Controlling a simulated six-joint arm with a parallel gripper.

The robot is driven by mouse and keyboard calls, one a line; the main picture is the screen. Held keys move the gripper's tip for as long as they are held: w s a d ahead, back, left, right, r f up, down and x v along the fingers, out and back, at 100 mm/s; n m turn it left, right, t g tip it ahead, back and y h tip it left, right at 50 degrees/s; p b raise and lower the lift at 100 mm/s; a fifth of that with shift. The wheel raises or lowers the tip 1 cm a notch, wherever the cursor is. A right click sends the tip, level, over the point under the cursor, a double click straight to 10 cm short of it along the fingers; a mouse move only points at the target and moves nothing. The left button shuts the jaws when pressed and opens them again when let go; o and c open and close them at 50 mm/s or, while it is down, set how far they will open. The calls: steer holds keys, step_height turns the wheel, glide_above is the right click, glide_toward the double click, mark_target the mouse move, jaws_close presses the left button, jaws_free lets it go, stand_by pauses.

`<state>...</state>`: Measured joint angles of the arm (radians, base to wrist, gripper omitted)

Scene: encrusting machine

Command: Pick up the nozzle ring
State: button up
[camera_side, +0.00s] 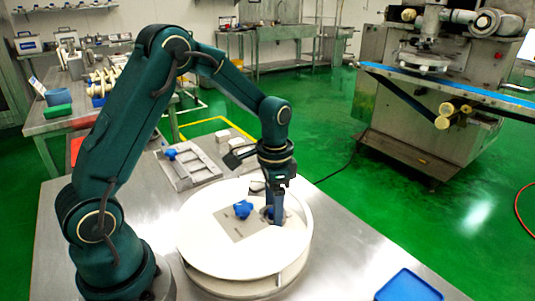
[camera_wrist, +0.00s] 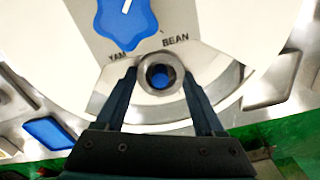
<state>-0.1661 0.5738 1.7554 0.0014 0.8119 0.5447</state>
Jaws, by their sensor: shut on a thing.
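The nozzle ring (camera_wrist: 160,57) is a small grey metal ring with a blue centre in the wrist view, near the "BEAN" label. My gripper (camera_wrist: 160,76) has one finger on each side of it and is shut on it. In the side view my gripper (camera_side: 273,214) points down at the right part of the round white table. The ring is mostly hidden there by the fingers. I cannot tell whether the ring is resting or slightly raised.
A blue knob (camera_side: 243,209) stands just left of my gripper on a grey plate on the round white table (camera_side: 215,254). A metal frame tray (camera_side: 190,170) lies behind it. A blue tray (camera_side: 408,287) is at the front right. The steel bench (camera_side: 345,262) is bare between them.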

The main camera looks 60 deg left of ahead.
step_height(320, 180, up, 4)
steer(key=shift+a+r, duration=0.1)
steer(key=shift+r, duration=0.15)
steer(key=s+a+r, duration=0.2)
steer(key=a, duration=0.1)
steer(key=s+a+r, duration=0.2)
steer(key=a, duration=0.1)
steer(key=s+a+r, duration=0.2)
steer(key=a, duration=0.1)
steer(key=shift+s+a+r, duration=0.15)
steer(key=shift+a+r, duration=0.1)
steer(key=shift+a, duration=0.05)
